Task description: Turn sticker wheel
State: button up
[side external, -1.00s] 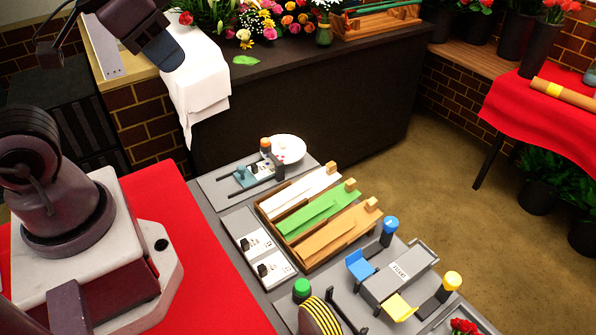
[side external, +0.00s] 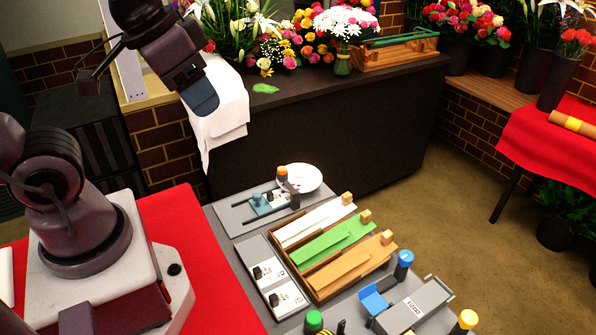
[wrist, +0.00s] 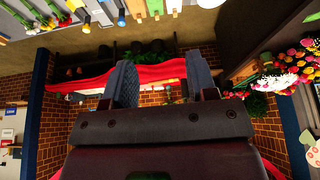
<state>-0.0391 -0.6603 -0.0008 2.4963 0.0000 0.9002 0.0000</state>
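A round white disc (side external: 309,178) with small coloured marks sits at the far end of a grey station plate (side external: 232,219); it looks like the sticker wheel, but its details are too small to be sure. An orange-topped post (side external: 282,172) and a dark upright part stand in front of it and hide its near edge. My gripper (side external: 201,98) hangs high to the upper left of the disc, clear of it, in front of the white cloth. In the wrist view my gripper (wrist: 162,78) has its two fingers well apart with nothing between them.
A wooden tray (side external: 317,286) holds white, green and orange sheets. Cards (side external: 267,270) lie beside it. Blue-topped (side external: 404,259) and green-topped (side external: 314,320) posts stand nearby. The dark counter (side external: 330,125) with flowers and a hanging white cloth (side external: 223,110) borders the back.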

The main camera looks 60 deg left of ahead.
jog(key=w+a+f+g, duration=0.2)
jog(key=w+a+f, duration=0.2)
jog(key=w, duration=0.3)
jog(key=w+a+f+g, duration=0.2)
jog(key=w+a+f, duration=0.2)
jog(key=w, duration=0.3)
jog(key=m, duration=0.6)
send_near(299, 167)
jog(key=shift+g, duration=0.3)
jog(key=f, duration=0.9)
jog(key=shift+w+f, duration=0.25)
jog(key=shift+c, duration=0.5)
jog(key=c, duration=0.8)
